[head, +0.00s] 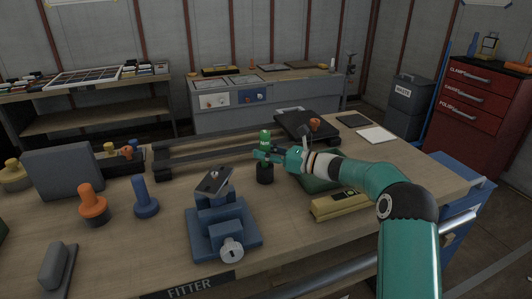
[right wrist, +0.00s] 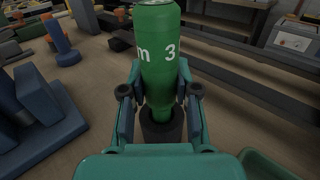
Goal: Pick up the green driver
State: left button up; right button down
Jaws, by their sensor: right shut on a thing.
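The green driver (head: 265,137) stands upright in the middle of the bench, its lower end in a dark round holder (head: 265,173). My right gripper (head: 265,156) is shut on it from the right side. In the right wrist view the driver (right wrist: 158,45) shows white "m 3" lettering and sits between the two fingers (right wrist: 160,105), with the dark holder (right wrist: 162,128) below. I cannot tell whether the driver's lower end is still seated in the holder. My left gripper is not in view.
A blue vise (head: 222,228) stands just in front. An orange-handled tool (head: 92,203) and a blue-handled one (head: 145,198) stand to the left. A yellow case (head: 338,204) lies under my right arm. Dark rails (head: 205,158) run behind.

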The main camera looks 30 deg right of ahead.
notch_tip(320, 180, up, 20)
jog(key=p, duration=0.4)
jog(key=c, duration=1.6)
grip_release()
grip_shut()
jog(key=shift+a, duration=0.1)
